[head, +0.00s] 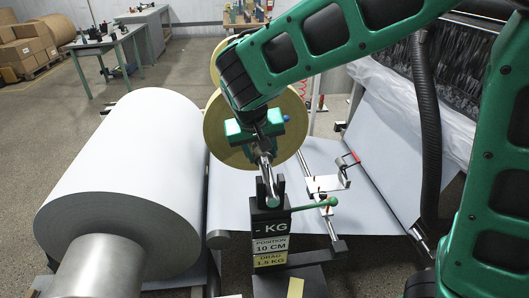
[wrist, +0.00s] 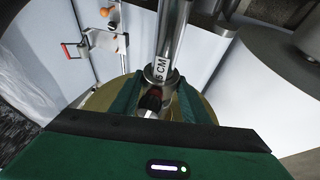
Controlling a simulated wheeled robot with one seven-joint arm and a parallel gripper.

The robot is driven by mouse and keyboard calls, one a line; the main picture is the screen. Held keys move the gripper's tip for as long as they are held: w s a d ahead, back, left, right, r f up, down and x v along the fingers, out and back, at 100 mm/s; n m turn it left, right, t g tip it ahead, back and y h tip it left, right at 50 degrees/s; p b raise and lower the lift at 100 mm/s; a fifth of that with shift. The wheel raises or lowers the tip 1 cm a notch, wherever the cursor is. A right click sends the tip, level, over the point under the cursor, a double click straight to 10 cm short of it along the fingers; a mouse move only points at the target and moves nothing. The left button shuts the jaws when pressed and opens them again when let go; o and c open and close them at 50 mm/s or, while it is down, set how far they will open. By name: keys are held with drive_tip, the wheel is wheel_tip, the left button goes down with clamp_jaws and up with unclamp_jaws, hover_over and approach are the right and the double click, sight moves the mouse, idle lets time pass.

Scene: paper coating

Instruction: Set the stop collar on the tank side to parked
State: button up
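My gripper (wrist: 157,102) reaches down to a steel rod (wrist: 178,35) from above. No firm grip on the knob shows. A silver ring at the rod, probably a stop collar, carries a white "5 CM" tag (wrist: 161,69) just beyond the knob. In the head view my gripper (head: 262,140) is above a dark post with a "- KG" face (head: 270,228) and a "POSITION 10 CM, DRAG 1.5 KG" label (head: 270,251). My arm and gripper hide most of the collar there.
A green-knobbed lever (head: 333,201) sticks out right of the post. A large paper roll (head: 130,165) lies left, and a tan disc (head: 222,140) stands behind my gripper. A red-handled bracket (head: 347,160) and a black hose (head: 428,130) are at right.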

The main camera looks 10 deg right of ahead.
sight(265, 165)
drive_tip(key=s, duration=0.5)
drive_tip(key=o, duration=1.5)
drive_tip(key=shift+s+r, duration=0.1)
drive_tip(key=shift+r, duration=0.1)
drive_tip(key=v, duration=1)
drive_tip(key=shift+r, duration=0.2)
